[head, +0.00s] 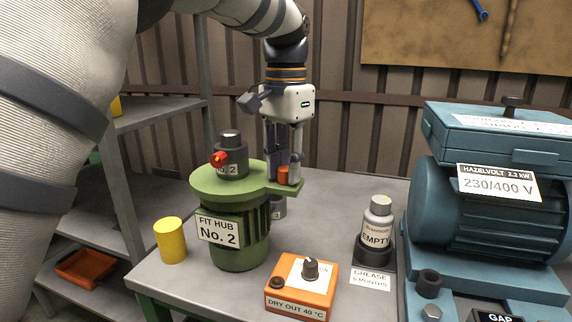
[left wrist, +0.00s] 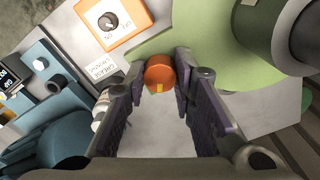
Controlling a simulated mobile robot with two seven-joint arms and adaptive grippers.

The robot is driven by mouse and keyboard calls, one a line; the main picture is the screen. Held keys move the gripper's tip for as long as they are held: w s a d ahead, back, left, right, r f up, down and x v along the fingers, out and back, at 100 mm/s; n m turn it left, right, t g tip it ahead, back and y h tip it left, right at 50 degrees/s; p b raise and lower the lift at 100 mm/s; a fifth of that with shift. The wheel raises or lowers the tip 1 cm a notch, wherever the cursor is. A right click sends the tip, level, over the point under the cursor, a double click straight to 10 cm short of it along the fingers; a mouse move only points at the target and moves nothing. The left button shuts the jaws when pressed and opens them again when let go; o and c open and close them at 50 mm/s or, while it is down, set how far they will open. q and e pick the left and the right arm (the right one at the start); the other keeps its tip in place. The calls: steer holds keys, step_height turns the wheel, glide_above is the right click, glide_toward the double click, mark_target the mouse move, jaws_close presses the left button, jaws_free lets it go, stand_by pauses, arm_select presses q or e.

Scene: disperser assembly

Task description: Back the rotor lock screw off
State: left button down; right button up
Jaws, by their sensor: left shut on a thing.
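The rotor lock screw appears to be the orange-headed piece (head: 283,174) on the side lug of the green motor unit (head: 240,250), which is labelled FIT HUB No. 2. My left gripper (head: 284,172) points down over the lug and is shut on this orange head. In the left wrist view the orange head (left wrist: 160,72), with a small yellow mark, sits between the fingertips (left wrist: 160,80). A dark hub (head: 232,165) with a red knob (head: 218,159) stands upright on the green top. The screw's shank is hidden. My right gripper is not in view.
An orange DRY OUT box (head: 300,289) with a black dial stands in front. A yellow cylinder (head: 170,240) is at left. A bottle labelled EMPTY (head: 377,225) and a large teal motor (head: 480,200) stand to the right. Shelves (head: 160,112) are behind at left.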

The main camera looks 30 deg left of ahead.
arm_select(q)
steer(key=n, duration=1.5)
steer(key=shift+n, duration=0.4)
steer(key=n, duration=0.5)
steer(key=shift+r, duration=0.1)
steer(key=shift+n, duration=0.5)
steer(key=c, duration=1.3)
jaws_free()
steer(key=shift+c, duration=0.2)
